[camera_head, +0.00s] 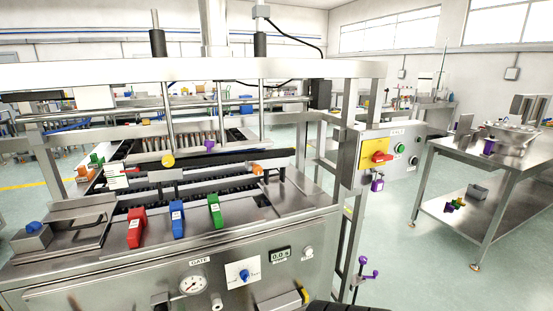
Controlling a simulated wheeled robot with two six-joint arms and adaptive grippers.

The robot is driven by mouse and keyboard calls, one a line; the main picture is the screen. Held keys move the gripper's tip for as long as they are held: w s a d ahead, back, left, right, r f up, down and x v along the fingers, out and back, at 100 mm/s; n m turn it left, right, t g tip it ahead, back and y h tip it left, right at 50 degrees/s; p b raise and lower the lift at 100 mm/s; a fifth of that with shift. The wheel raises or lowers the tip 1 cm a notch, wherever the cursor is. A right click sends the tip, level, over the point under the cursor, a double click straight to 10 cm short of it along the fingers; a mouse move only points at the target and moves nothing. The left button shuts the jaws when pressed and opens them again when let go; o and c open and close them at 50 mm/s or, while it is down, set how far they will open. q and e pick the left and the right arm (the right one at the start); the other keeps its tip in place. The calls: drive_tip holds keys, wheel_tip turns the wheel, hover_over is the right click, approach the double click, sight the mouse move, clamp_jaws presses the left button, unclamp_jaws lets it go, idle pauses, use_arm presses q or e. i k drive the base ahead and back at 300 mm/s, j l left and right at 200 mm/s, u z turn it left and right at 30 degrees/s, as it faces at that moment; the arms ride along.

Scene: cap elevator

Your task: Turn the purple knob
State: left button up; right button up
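Several small purple parts show. One purple knob-like piece (377,184) hangs under the control box with the red and yellow switch. A smaller purple knob (209,144) sits inside the machine's upper frame, behind the silver bars. A purple lever with round ends (366,274) stands on a thin rod low beside the machine's right leg. A purple piece (488,147) is on the steel cart at the right. I cannot tell which one is the task's knob.
The steel machine (130,268) fills the left and middle. Red (136,228), blue (177,219) and green (215,211) handles stand on its deck. The control box (392,156) is on its right side. A steel cart (520,215) stands right. Floor between them (410,235) is clear.

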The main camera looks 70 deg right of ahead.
sight(209, 143)
drive_tip(key=z, duration=1.6)
drive_tip(key=u, duration=0.3)
drive_tip(key=l+u, duration=0.35)
drive_tip(key=l, duration=0.3)
drive_tip(key=l+u, duration=0.35)
drive_tip(key=l, duration=0.3)
drive_tip(key=k+l+u, duration=0.1)
drive_tip(key=l+u, duration=0.2)
drive_tip(key=l, duration=0.3)
